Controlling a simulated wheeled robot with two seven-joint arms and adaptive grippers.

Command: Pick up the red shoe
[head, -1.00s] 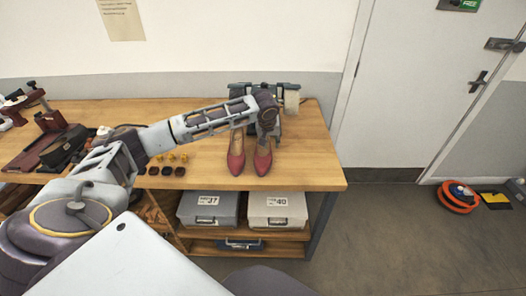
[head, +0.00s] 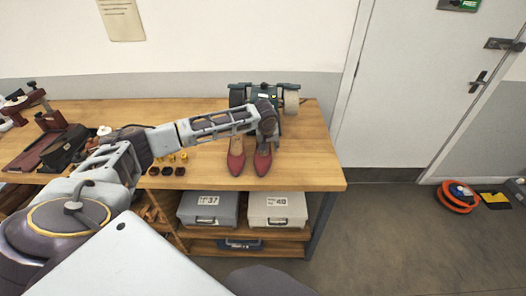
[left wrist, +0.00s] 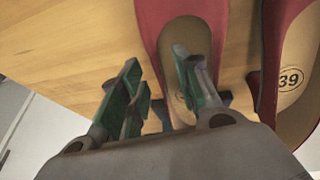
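A pair of red shoes stands on the wooden workbench: a left shoe (head: 236,160) and a right shoe (head: 262,162), toes toward me. My left arm reaches over the bench to them, and its wrist covers the back of the right one. In the left wrist view my left gripper (left wrist: 155,78) is open, with green-padded fingers apart. One finger overlaps the tan insole of the nearer shoe (left wrist: 153,20); the other is over wood to its left. The other shoe (left wrist: 275,60), marked 39, is at the right edge. Contact cannot be told. My right gripper is out of view.
A machine with wheels (head: 291,102) stands close behind the shoes. Small yellow and dark pieces (head: 180,170) lie left of them on the bench (head: 318,165). Grey (head: 207,210) and white boxes (head: 278,208) sit on the shelf below. The bench's right end is clear.

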